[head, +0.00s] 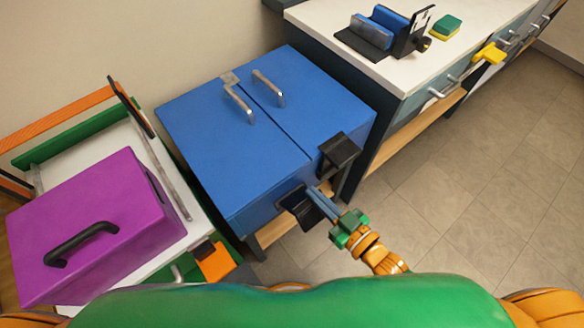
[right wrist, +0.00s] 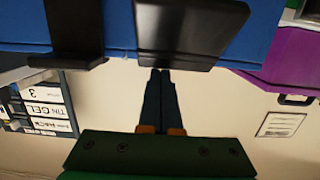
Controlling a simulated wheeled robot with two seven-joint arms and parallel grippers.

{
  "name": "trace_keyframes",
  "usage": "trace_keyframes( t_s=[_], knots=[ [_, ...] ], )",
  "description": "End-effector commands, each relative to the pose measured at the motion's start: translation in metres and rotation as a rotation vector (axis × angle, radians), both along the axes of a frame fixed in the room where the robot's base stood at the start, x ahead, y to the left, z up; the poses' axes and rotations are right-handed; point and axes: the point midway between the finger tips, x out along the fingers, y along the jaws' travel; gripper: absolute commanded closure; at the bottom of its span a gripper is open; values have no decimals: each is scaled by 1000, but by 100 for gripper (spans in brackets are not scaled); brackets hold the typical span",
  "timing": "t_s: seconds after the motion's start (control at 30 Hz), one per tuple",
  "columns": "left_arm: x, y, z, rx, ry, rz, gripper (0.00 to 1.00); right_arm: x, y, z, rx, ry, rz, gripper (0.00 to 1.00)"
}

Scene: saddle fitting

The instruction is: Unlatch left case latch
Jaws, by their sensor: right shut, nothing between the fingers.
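A blue case (head: 235,150) with two lid panels and two metal handles stands in the middle of the head view. Its left latch (head: 292,199), a black plate, is on the front face; it also shows in the right wrist view (right wrist: 190,28). The right latch (head: 340,150) is black and juts from the front edge; it also shows in the right wrist view (right wrist: 75,30). My right gripper (head: 314,190) is shut and empty, its fingertips at the left latch. In the right wrist view the fingertips (right wrist: 160,73) are at the latch's edge; contact is unclear. My left gripper is out of view.
A purple case (head: 100,215) with a black handle sits on a white-topped cart at the left. A white counter (head: 330,17) with drawers stands at the back right, holding a blue and black device (head: 385,28) and a sponge (head: 446,26). The floor at the right is clear.

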Motion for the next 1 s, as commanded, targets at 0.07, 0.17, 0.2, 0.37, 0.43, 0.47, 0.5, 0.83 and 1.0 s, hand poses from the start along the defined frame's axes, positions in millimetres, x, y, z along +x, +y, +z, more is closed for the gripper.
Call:
trace_keyframes(
  t_s=[0.07, 0.17, 0.2, 0.37, 0.43, 0.47, 0.5, 0.83, 1.0],
  knots=[
    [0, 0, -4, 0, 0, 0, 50, -1, -1, -3, 0, 0, 0, 100],
    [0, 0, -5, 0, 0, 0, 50, -2, -1, -4, -1, 1, 0, 100],
    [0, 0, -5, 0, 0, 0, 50, -2, -2, -4, -1, 2, 0, 100],
    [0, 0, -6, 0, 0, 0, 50, -2, -2, -5, -2, 3, 0, 100],
    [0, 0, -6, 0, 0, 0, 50, -3, -2, -6, -4, 5, 0, 100],
    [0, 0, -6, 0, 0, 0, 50, -3, -2, -6, -4, 5, 0, 100],
    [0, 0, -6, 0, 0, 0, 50, -3, -2, -6, -4, 6, 0, 100],
    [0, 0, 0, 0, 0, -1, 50, -2, -2, -2, -6, 9, 0, 100],
    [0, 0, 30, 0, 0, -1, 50, 9, -1, 31, -4, 2, -5, 100]
  ],
)
